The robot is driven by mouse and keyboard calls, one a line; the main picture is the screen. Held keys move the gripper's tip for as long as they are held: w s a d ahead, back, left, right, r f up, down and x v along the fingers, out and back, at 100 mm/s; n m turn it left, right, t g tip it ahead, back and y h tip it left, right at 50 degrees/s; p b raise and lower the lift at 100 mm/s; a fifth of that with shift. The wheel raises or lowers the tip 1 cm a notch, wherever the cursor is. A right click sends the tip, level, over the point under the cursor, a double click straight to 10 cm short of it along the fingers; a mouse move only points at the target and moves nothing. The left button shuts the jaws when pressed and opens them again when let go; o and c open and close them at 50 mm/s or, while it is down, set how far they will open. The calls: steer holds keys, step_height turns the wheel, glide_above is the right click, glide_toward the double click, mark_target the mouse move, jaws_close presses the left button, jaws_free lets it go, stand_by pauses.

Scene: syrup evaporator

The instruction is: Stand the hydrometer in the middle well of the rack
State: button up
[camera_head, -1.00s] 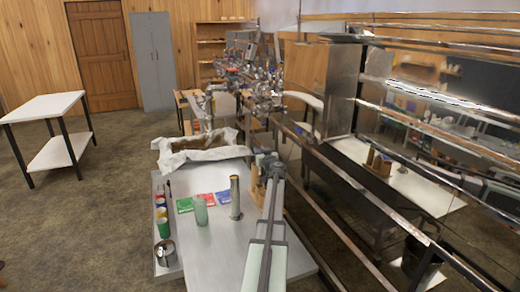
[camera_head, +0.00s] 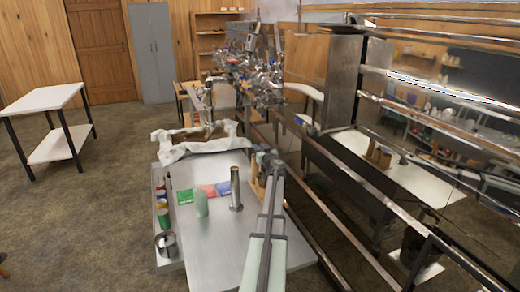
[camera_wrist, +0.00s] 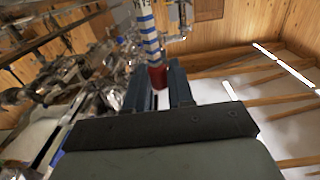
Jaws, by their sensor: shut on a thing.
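The hydrometer is a striped blue-and-white stem (camera_wrist: 149,38) with a red part (camera_wrist: 158,76) below, in the wrist view. My gripper (camera_wrist: 157,92) is shut on it at the red part, and the stem stands up beyond the fingers. In the head view my gripper (camera_head: 265,156) is over the right edge of the metal table (camera_head: 215,250); I cannot make out the hydrometer there. A tan wooden piece (camera_head: 257,186), perhaps the rack, stands just left of my arm and is partly hidden. Its wells cannot be seen.
A steel cup (camera_head: 166,243) and coloured cups are at the left. Metal rails (camera_head: 320,236) run along the right. The table's front is clear.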

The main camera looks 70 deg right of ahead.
steer(key=o, duration=0.9)
steer(key=shift+o, duration=0.5)
steer(key=o, duration=0.8)
steer(key=shift+s+a, duration=0.1)
steer(key=shift+a, duration=0.05)
steer(key=shift+v, duration=3.6)
steer(key=shift+r, duration=0.1)
